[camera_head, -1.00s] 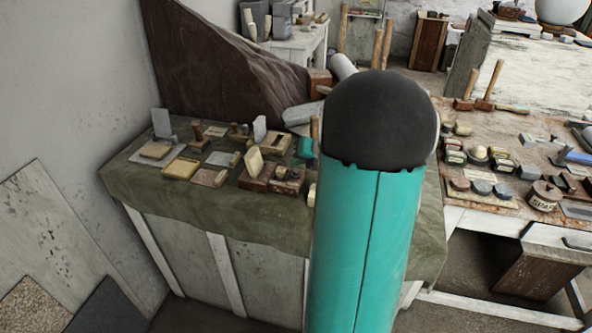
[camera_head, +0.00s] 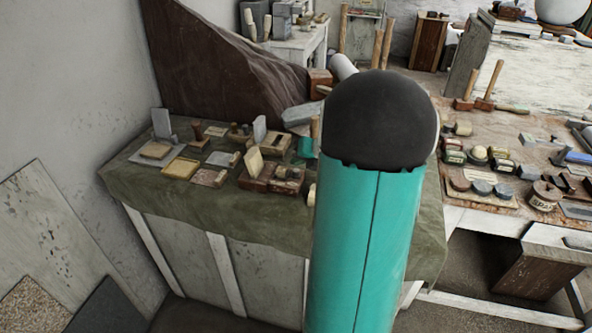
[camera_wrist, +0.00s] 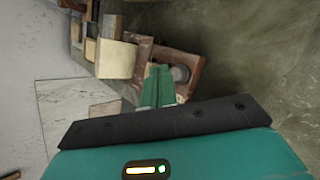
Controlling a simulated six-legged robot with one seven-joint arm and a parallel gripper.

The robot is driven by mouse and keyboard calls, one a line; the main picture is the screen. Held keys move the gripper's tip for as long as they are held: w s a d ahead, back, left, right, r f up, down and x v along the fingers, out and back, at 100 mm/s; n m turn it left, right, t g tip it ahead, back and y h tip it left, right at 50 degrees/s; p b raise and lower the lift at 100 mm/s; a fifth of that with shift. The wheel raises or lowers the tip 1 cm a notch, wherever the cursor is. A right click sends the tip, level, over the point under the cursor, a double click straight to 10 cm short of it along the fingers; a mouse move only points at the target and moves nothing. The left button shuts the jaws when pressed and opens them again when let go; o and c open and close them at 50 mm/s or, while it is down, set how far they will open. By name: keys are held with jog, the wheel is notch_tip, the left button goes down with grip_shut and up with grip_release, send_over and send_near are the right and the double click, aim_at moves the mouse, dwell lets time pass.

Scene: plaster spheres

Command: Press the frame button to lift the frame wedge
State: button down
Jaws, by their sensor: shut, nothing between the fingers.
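In the wrist view the two green fingers of my gripper (camera_wrist: 157,86) are shut together and empty. Their tips are at the near side of a brown wooden frame (camera_wrist: 182,55). A round grey button (camera_wrist: 180,74) sits inside that frame, just right of the fingertips; I cannot tell if they touch it. A cream wedge block (camera_wrist: 115,58) stands left of the fingers. In the head view the cream wedge (camera_head: 254,162) stands tilted up on a wooden base on the cloth-covered table (camera_head: 150,195). My arm hides most of my gripper there; a small teal part shows behind the base.
Several small blocks, plates and stamps stand close together left of the wedge, including a yellowish tray (camera_head: 180,168) and an upright grey plate (camera_head: 161,123). A second table (camera_head: 480,130) on the right holds many small items.

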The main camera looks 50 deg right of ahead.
jog(key=shift+f, duration=0.45)
jog(key=shift+f, duration=0.6)
dwell(0.9)
jog(key=shift+r, duration=1.05)
jog(key=shift+r, duration=0.1)
jog(key=shift+r, duration=2.4)
